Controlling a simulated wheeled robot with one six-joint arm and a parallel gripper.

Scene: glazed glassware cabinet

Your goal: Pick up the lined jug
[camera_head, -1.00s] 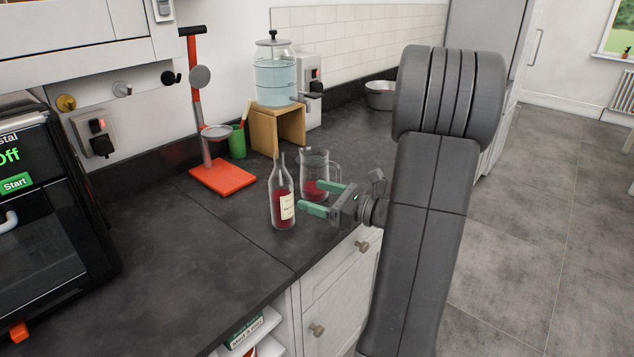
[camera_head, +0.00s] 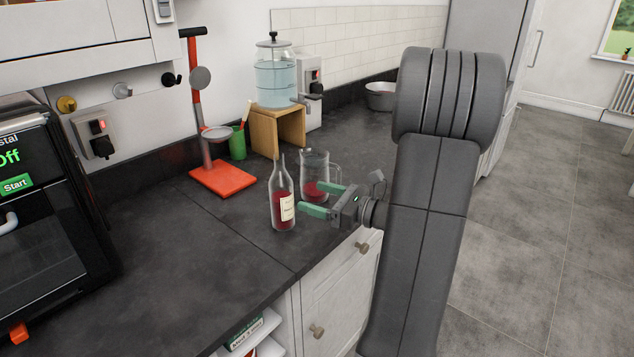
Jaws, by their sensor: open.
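The glass jug (camera_head: 313,165) stands upright on the dark worktop (camera_head: 220,245), with a side handle at its right and red liquid low inside. Lines on it are too small to make out. My gripper (camera_head: 315,199) is open, with two green fingers pointing left at about the height of the jug's lower part. In this view the fingers overlap the jug's lower front and partly hide it. Whether they touch it, I cannot tell. Nothing is held between the fingers.
A corked-shaped glass bottle (camera_head: 282,205) with red liquid stands close left of the jug, near the fingertips. Behind are a wooden stand (camera_head: 264,131) with a water dispenser (camera_head: 276,82), a red-based press (camera_head: 222,178) and a green cup (camera_head: 237,143). The front-left worktop is clear.

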